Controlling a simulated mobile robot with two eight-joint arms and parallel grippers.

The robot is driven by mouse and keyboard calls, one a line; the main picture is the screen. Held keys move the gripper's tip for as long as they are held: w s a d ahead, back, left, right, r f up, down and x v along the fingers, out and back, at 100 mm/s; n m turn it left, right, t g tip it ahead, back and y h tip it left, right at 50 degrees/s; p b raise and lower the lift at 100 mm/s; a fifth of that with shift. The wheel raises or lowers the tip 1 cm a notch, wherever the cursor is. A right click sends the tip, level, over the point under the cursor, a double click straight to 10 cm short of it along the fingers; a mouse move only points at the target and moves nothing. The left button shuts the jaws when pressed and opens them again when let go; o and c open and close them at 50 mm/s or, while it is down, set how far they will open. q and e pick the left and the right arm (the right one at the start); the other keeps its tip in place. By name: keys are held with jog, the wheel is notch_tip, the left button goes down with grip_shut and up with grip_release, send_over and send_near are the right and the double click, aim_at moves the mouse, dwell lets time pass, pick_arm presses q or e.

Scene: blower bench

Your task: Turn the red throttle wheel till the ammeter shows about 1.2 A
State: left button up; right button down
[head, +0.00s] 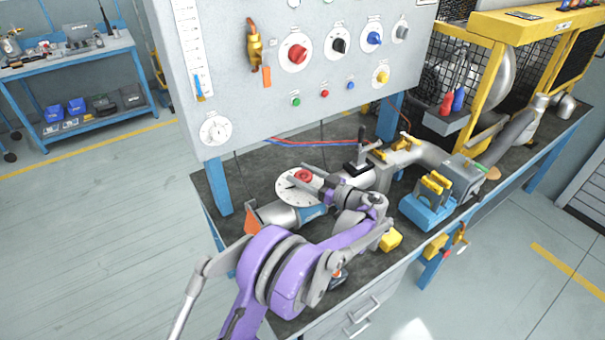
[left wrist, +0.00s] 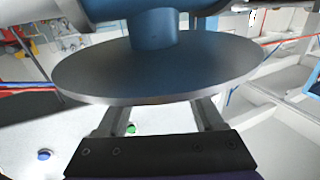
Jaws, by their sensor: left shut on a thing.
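The red throttle wheel (head: 304,175) sits over a round white dial plate (head: 287,192) on the bench pipe. My left gripper (head: 308,180) is at the wheel, shut on it, its arm reaching in from the lower front. In the left wrist view a broad grey disc (left wrist: 150,75) on a blue post covers the fingertips, so the grip is hidden there. A round white gauge (head: 215,129) is on the panel's lower left corner; it may be the ammeter, but its reading is too small to tell. My right gripper is not in view.
The grey panel (head: 330,100) with several coloured knobs stands behind the wheel. A grey pipe with a black-handled lever (head: 360,150) lies to the right. A blue and yellow clamp (head: 428,205) and a yellow block (head: 390,240) are on the bench. Floor at left is clear.

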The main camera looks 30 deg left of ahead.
pick_arm(q)
jog(key=shift+n+g, duration=0.4)
jog(key=shift+g, duration=0.3)
jog(key=o, duration=1.4)
jog(key=d, duration=0.7)
jog(key=s+d+b, duration=0.1)
jog(key=d, duration=0.2)
jog(key=shift+d, duration=0.4)
